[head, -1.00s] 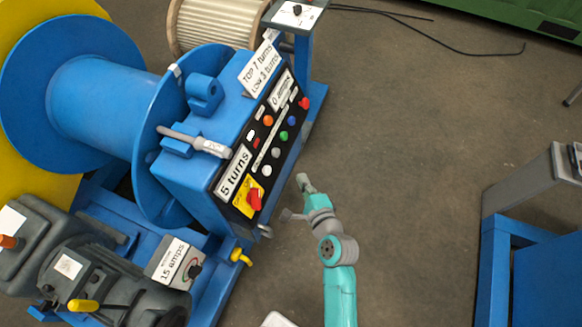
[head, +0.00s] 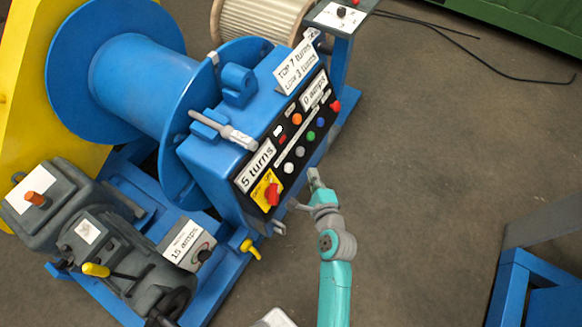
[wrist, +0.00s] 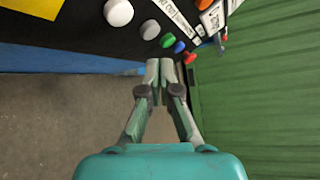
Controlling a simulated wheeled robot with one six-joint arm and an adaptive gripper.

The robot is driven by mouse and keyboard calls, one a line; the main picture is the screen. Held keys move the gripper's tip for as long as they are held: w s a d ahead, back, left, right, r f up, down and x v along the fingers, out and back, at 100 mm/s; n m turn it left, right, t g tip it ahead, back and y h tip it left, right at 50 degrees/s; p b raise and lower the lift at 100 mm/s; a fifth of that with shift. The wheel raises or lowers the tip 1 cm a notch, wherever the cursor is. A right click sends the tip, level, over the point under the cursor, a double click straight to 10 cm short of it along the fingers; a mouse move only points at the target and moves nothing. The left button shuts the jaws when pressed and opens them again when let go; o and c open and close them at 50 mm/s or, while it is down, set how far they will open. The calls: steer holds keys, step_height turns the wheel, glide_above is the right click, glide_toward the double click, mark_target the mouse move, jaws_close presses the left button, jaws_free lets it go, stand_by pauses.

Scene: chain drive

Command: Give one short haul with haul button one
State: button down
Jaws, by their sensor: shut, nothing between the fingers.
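The black control panel (head: 268,158) is on the blue drum machine. A row of round buttons runs along it: white (head: 288,168), grey (head: 299,152), green (head: 311,136), blue (head: 321,122) and red (head: 336,106). I cannot read which is haul button one. Signs on the panel read "5 turns" (head: 256,165) and "0 amps" (head: 314,89). My gripper (head: 313,177) is in front of the panel's lower edge, apart from the buttons. In the wrist view my gripper (wrist: 165,66) has its fingertips together and empty, below the green button (wrist: 168,41).
A red knob on a yellow plate (head: 267,190) sits near the panel's lower end. A blue frame (head: 540,290) stands at right. The floor (head: 440,150) between is mostly clear.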

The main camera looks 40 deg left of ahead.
mark_target(289, 168)
steer(key=shift+s+a+f, duration=0.15)
steer(key=shift+a+f, duration=0.2)
steer(key=shift+a, duration=0.35)
steer(key=shift+s+a+f, duration=0.2)
steer(key=shift+a+f, duration=0.2)
steer(key=shift+a, duration=0.3)
steer(key=shift+s+a+f, duration=0.15)
steer(key=shift+a+f, duration=0.2)
steer(key=shift+a, duration=0.35)
steer(key=shift+a, duration=0.15)
steer(key=shift+s+a+f, duration=0.1)
steer(key=shift+a+f, duration=0.05)
steer(key=shift+a, duration=0.05)
steer(key=shift+s+a+f, duration=0.1)
steer(key=shift+a+f, duration=0.15)
steer(key=shift+a, duration=0.2)
stand_by(0.8)
steer(key=shift+d, duration=0.15)
stand_by(3.2)
steer(key=shift+w+d+r, duration=0.2)
steer(key=shift+d+r, duration=0.2)
steer(key=shift+d, duration=0.25)
